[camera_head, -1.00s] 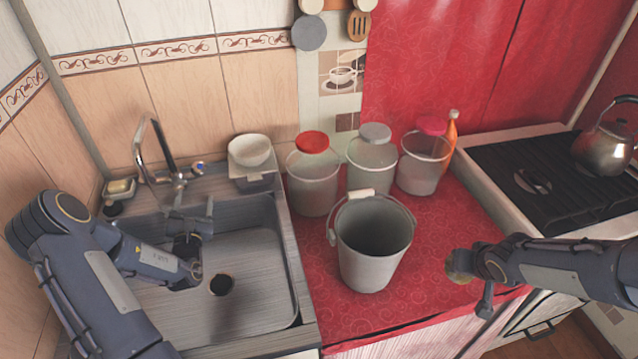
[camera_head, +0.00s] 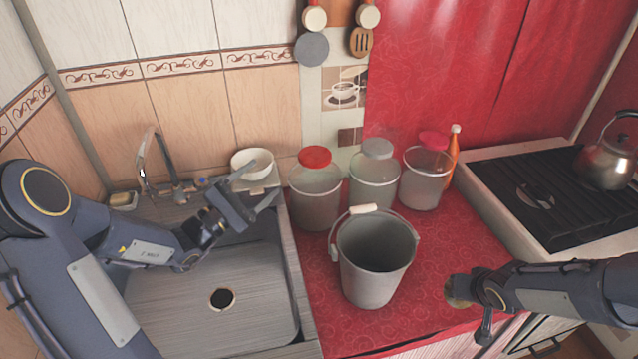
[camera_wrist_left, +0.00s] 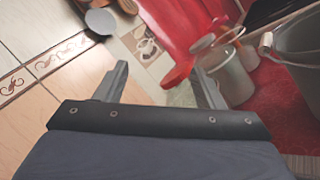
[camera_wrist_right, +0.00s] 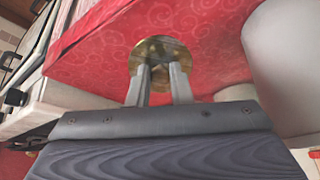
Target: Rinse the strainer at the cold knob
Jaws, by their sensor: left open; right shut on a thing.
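A brassy round strainer (camera_wrist_right: 160,50) is held between the fingertips of my right gripper (camera_wrist_right: 161,72), which is shut on it. In the head view the strainer (camera_head: 458,290) is small and brownish, over the front of the red counter, right of the bucket. The tap (camera_head: 160,165) stands at the back of the sink, with the blue-marked cold knob (camera_head: 201,182) on its right side. My left gripper (camera_head: 262,182) is open and empty, above the sink's back right part, right of the knob. Its fingers also show apart in the left wrist view (camera_wrist_left: 160,70). No water stream is visible.
A grey bucket (camera_head: 372,265) stands on the red oilcloth between sink and strainer. Several lidded jars (camera_head: 316,195) and an orange bottle (camera_head: 452,155) stand behind it. A white bowl (camera_head: 252,160) is behind the sink. The stove (camera_head: 530,195) with a kettle (camera_head: 610,160) is at right.

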